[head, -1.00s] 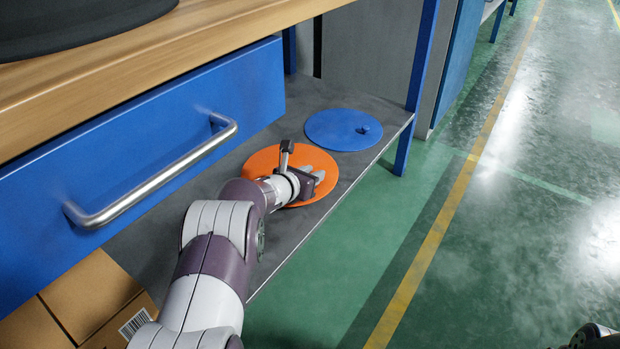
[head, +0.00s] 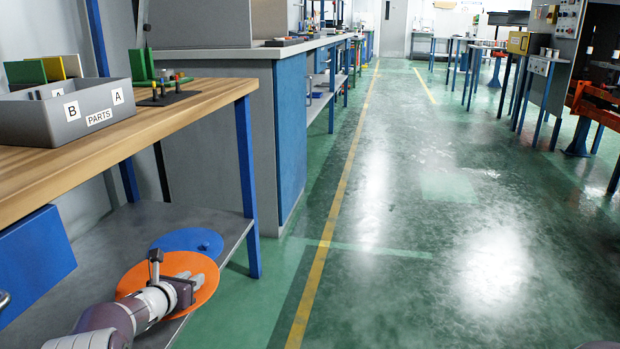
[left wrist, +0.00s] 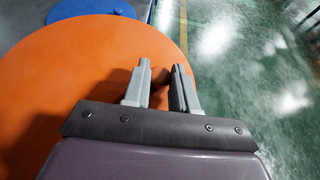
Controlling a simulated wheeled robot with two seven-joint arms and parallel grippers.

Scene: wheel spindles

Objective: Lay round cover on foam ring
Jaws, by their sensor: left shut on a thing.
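An orange round cover (head: 140,276) is at the lower shelf of the wooden bench, and it fills much of the left wrist view (left wrist: 60,85). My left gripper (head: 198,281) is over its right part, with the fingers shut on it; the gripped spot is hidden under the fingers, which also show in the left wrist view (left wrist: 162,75). The cover's right edge reaches the shelf's front edge. I cannot tell how far it is above the shelf. No foam ring is visible now. My right gripper is not in view.
A blue round cover with a small knob (head: 186,237) lies on the shelf (head: 110,237) just behind the orange one. A blue bench leg (head: 247,190) stands right of it. A grey parts bin (head: 60,112) is on the bench top (head: 150,118). The green aisle is open.

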